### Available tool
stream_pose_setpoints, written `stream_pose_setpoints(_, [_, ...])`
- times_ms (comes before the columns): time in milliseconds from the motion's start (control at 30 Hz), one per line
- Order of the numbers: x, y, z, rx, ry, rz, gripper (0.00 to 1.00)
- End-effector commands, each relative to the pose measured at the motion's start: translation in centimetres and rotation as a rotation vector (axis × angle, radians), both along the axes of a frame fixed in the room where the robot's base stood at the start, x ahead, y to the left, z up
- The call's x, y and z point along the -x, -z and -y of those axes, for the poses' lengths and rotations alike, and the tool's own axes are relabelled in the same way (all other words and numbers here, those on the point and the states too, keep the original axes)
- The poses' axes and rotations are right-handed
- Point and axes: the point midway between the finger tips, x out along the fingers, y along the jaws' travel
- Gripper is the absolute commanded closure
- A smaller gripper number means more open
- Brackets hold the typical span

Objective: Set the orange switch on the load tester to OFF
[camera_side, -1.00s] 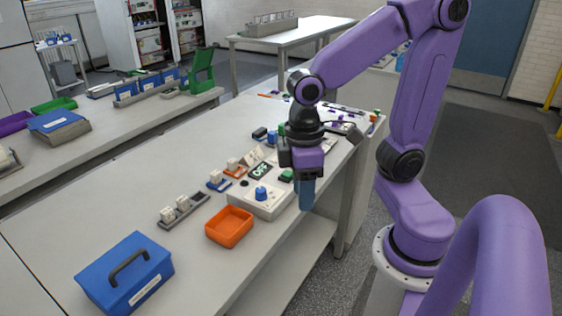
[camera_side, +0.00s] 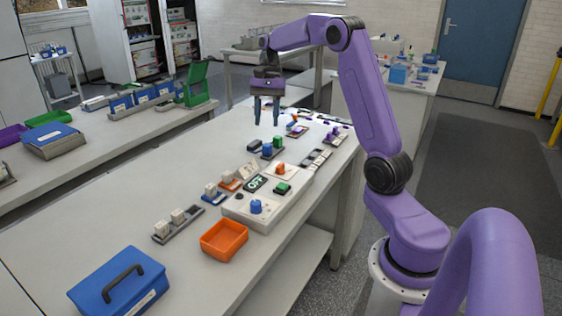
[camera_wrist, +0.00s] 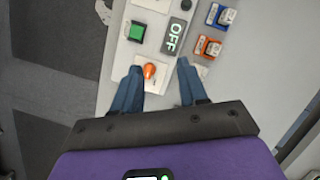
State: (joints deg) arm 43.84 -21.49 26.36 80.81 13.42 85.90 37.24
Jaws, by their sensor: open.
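The load tester (camera_side: 239,208) is a white box on the bench with a blue knob, a green button, a dark display reading OFF (camera_side: 256,183) and an orange switch (camera_side: 280,169) at its far end. In the wrist view the orange switch (camera_wrist: 149,71) shows between my fingertips, with the display (camera_wrist: 174,37) and green button (camera_wrist: 137,31) beyond it. Which way the switch is set is too small to tell. My gripper (camera_side: 266,122) is open and empty, pointing down, raised above the bench near the far end of the tester.
An orange tray (camera_side: 224,239) and a blue box with a handle (camera_side: 120,284) stand at the near end. Small holders with blocks (camera_side: 177,226) line the tester's left side. Several small coloured parts lie farther back.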

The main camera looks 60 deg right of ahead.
Motion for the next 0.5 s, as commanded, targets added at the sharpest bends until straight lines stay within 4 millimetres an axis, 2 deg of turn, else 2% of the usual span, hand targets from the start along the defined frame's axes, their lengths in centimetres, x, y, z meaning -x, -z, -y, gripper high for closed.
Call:
stream_pose_setpoints(33, [-0.1,0.1,2.4,-0.010,0.083,-0.012,0.57])
stream_pose_setpoints(100, [0.1,0.2,5.1,-0.024,0.181,-0.026,0.57])
stream_pose_setpoints(200, [0.6,0.3,8.1,-0.041,0.291,-0.042,0.57])
stream_pose_setpoints(333, [1.2,0.4,10.4,-0.054,0.374,-0.055,0.57])
stream_pose_setpoints(500, [1.5,0.8,11.0,-0.060,0.402,-0.060,0.57])
